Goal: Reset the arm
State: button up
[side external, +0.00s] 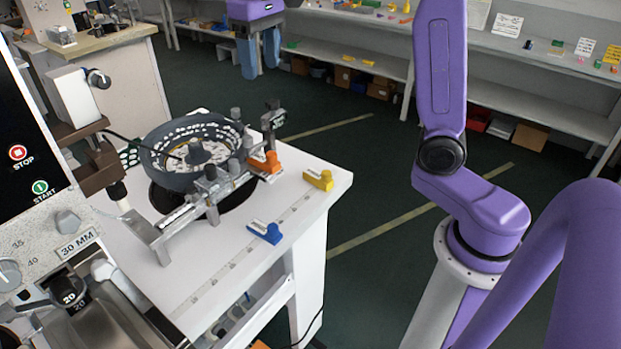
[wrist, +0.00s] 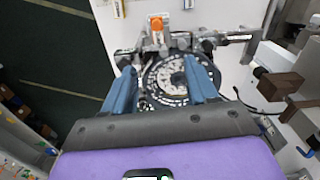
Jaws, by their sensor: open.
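My gripper (side external: 260,66) hangs at the top of the side external view, in the air beyond the far edge of the white table (side external: 255,262). Its two blue fingers are spread apart with nothing between them. In the wrist view my gripper (wrist: 159,66) also shows open and empty. Past its fingers lies the round dark bowl (wrist: 174,77) with pale pieces in it. The bowl (side external: 170,172) stands on the table in the side external view, clear of my gripper.
A metal rail (side external: 193,212) with an orange block (side external: 266,162) runs beside the bowl. Blue (side external: 265,233) and yellow (side external: 319,179) blocks sit on the table. A control panel (side external: 22,165) stands at left. Shelves (side external: 543,53) line the back; the floor (side external: 372,150) between is open.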

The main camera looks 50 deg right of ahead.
jog(key=s+a+f+n, duration=0.2)
jog(key=s+f+n, duration=0.15)
jog(key=s, duration=0.35)
jog(key=s+a+f+n, duration=0.2)
jog(key=s+f, duration=0.2)
jog(key=s, duration=0.3)
jog(key=s+d+f+n, duration=0.2)
jog(key=s+f+n, duration=0.1)
jog(key=s, duration=0.4)
jog(key=s+d+f+n, duration=0.2)
jog(key=s+f+n, duration=0.1)
jog(key=s+f, duration=0.2)
jog(key=s, duration=0.2)
jog(key=shift+s+d+f, duration=0.2)
jog(key=shift+s+f, duration=0.2)
